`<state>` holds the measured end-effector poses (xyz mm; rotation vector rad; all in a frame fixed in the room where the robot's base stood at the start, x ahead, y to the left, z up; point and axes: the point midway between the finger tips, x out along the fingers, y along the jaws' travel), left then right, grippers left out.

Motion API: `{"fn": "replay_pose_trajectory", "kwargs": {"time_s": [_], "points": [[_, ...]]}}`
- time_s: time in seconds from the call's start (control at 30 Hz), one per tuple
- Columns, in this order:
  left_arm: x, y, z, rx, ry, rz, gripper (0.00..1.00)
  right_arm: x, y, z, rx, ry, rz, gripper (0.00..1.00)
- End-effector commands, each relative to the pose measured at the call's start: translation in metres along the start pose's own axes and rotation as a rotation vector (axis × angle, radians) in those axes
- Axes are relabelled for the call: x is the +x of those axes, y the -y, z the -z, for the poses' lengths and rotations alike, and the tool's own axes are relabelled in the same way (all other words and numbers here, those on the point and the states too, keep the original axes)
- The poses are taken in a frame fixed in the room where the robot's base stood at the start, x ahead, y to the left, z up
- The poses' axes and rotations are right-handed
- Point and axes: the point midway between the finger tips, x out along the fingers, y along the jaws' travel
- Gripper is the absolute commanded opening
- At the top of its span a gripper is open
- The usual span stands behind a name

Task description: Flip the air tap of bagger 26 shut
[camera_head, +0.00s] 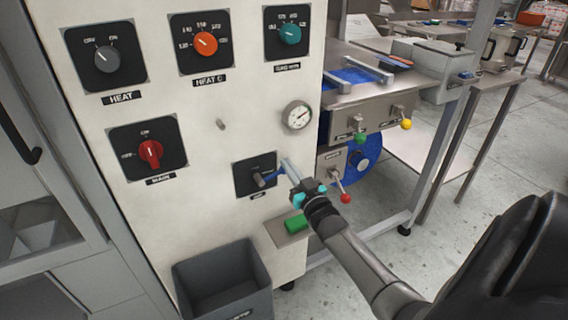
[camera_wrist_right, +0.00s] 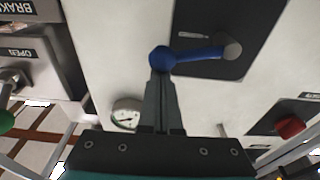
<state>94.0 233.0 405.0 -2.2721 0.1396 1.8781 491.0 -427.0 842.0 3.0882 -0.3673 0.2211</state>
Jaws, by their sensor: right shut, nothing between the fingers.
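The air tap (camera_head: 272,175) is a blue lever on a dark square plate on the light panel, with a small label under it. It points right from its grey pivot, roughly level. In the right wrist view the blue lever (camera_wrist_right: 195,54) runs sideways from the pivot to a rounded end. My right gripper (camera_head: 287,165) is shut and empty. Its fingertips (camera_wrist_right: 160,78) are right at the lever's rounded end; I cannot tell whether they touch it. No bagger number is readable. My left gripper is not in view.
Heat and other knobs (camera_head: 150,152) and a round gauge (camera_head: 297,116) sit on the same panel. Levers with green, yellow and red (camera_head: 345,198) balls stand to the right. A green button (camera_head: 296,223) and a grey bin (camera_head: 222,282) are below.

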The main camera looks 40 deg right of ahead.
Motion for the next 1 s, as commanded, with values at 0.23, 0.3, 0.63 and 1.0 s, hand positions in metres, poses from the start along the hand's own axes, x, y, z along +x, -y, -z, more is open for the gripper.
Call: {"fn": "replay_pose_trajectory", "kwargs": {"time_s": [0.23,0.3,0.63,1.0], "points": [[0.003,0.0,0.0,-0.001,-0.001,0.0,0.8,-0.002,-0.005,-0.013,0.151,0.002,-0.02,0.0],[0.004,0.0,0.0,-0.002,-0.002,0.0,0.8,-0.002,-0.005,-0.015,0.181,0.002,-0.025,0.0],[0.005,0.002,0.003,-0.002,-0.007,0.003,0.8,-0.003,-0.007,-0.019,0.249,0.001,-0.034,0.0],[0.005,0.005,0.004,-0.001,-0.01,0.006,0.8,-0.003,-0.007,-0.02,0.252,0.001,-0.035,0.0]]}}
